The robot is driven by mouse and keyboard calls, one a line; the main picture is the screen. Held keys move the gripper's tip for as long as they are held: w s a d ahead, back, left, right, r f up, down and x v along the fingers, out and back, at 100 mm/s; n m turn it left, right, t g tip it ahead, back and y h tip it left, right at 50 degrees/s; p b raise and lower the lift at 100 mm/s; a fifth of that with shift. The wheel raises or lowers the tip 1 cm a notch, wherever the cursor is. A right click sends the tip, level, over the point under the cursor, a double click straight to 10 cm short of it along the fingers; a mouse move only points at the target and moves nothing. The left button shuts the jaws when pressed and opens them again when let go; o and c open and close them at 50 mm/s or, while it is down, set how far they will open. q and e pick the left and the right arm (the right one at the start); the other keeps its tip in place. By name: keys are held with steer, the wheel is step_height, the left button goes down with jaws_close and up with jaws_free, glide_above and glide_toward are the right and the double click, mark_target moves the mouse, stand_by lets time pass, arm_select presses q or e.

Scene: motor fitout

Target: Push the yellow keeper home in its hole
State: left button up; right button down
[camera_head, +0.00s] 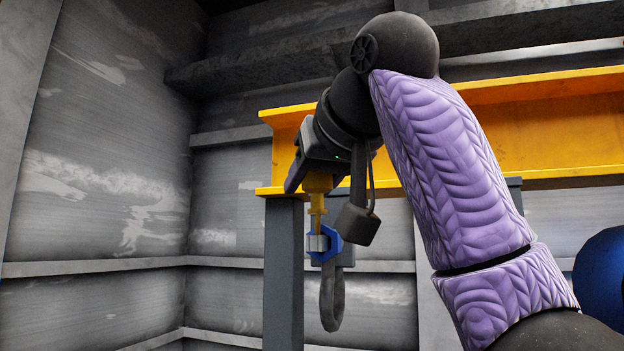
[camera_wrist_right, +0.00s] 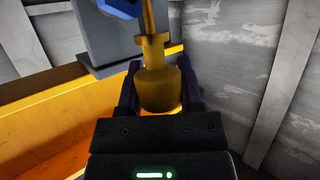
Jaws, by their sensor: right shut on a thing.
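The yellow keeper (camera_head: 317,201) has a thick head and a thin stem that points down in the head view. My left gripper does not show.
An orange beam (camera_head: 560,125) runs across behind my right arm, above a grey post (camera_head: 284,275). A dark grey loop (camera_head: 332,300) hangs below the blue fitting. A dark blue rounded thing (camera_head: 602,275) shows at the right edge. Grey walls (camera_head: 95,200) stand behind.

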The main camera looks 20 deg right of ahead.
steer(key=shift+f+b, duration=1)
steer(key=shift+f, duration=0.1)
steer(key=shift+c, duration=0.8)
jaws_free()
steer(key=b+v, duration=0.1)
steer(key=v, duration=0.9)
